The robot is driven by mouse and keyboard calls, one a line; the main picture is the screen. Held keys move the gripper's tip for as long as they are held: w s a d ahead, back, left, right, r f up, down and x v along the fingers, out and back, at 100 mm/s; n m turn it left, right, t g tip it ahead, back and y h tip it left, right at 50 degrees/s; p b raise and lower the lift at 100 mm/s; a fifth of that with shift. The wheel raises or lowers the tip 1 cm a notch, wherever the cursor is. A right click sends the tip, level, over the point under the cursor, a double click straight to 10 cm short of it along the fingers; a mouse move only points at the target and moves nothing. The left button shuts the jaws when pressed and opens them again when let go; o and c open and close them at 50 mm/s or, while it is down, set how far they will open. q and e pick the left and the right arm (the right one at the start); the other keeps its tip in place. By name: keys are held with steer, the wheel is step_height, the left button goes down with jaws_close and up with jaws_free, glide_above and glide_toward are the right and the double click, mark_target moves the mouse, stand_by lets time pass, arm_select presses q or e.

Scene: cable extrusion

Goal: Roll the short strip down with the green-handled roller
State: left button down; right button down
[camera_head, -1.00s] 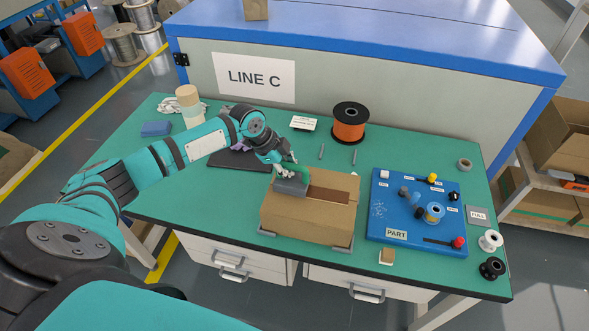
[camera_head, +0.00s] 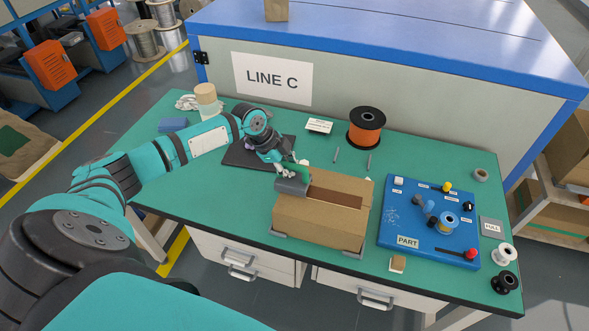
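The roller has a green handle (camera_head: 289,168) and a grey cylinder (camera_head: 292,187). The cylinder is at the left end of the cardboard box top (camera_head: 322,222). A brown strip (camera_head: 336,197) runs along the box top to the right of the roller. My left gripper (camera_head: 285,172) is at the green handle and appears closed around it; the fingers are small and partly hidden by the handle. Whether the cylinder presses on the strip or the box edge is hard to tell. My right gripper is not in view.
A blue PART board (camera_head: 408,241) with knobs lies right of the box. A dark mat (camera_head: 240,154) lies under my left arm. Grey brackets (camera_head: 353,254) sit at the box's front corners.

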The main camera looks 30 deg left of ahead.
arm_select(q)
step_height(320, 180, up, 9)
steer(key=p, duration=0.8)
steer(key=shift+r, duration=0.1)
steer(key=shift+w+d, duration=0.1)
stand_by(0.3)
